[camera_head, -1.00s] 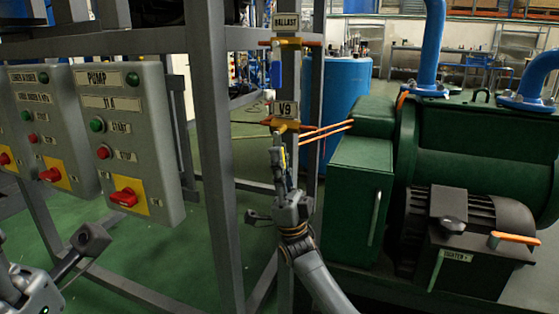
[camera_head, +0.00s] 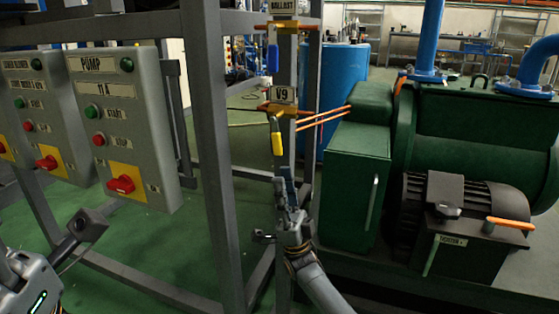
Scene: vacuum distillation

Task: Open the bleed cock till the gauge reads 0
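The valve tagged V9 (camera_head: 283,95) sits on the grey frame post, with orange pipe ends and a yellow lever (camera_head: 276,140) hanging straight down. No tag reading bleed cock is legible, and I see no gauge dial. My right gripper (camera_head: 283,178) points up just below the yellow lever, its fingers seen edge-on. It looks apart from the lever, and I cannot tell whether it is open. Of my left arm only the wrist part shows at lower left; its fingers are not visible.
Above V9 is a BALLAST valve (camera_head: 283,27) with a blue lever (camera_head: 273,58). A green cabinet (camera_head: 345,185) and a green pump (camera_head: 470,140) stand close on the right.

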